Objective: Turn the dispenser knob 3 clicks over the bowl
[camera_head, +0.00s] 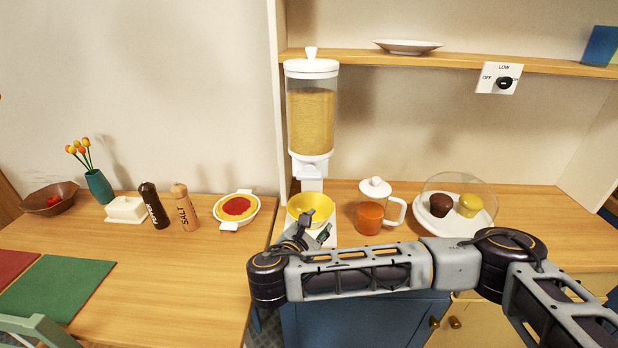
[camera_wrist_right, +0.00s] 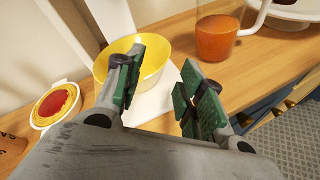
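The dispenser (camera_head: 312,121) stands upright, a clear cylinder of yellow grain with a white lid. Below the cylinder is a white neck and outlet block (camera_head: 309,173); I cannot make out the knob distinctly. The yellow bowl (camera_head: 312,205) sits below the outlet on the white base and looks empty; it also shows in the right wrist view (camera_wrist_right: 153,58). My right gripper (camera_head: 299,233) is in front of the bowl, low near its near rim. In the right wrist view its green-padded fingers (camera_wrist_right: 160,88) are apart with nothing held between them. My left gripper is out of view.
A jug of orange drink (camera_head: 369,217) and a domed cake plate (camera_head: 456,222) stand right of the dispenser. A red-filled dish (camera_head: 237,208), salt mill (camera_head: 185,207) and pepper mill (camera_head: 154,205) stand left. A shelf (camera_head: 450,59) with an OFF/LOW dial (camera_head: 504,83) is above.

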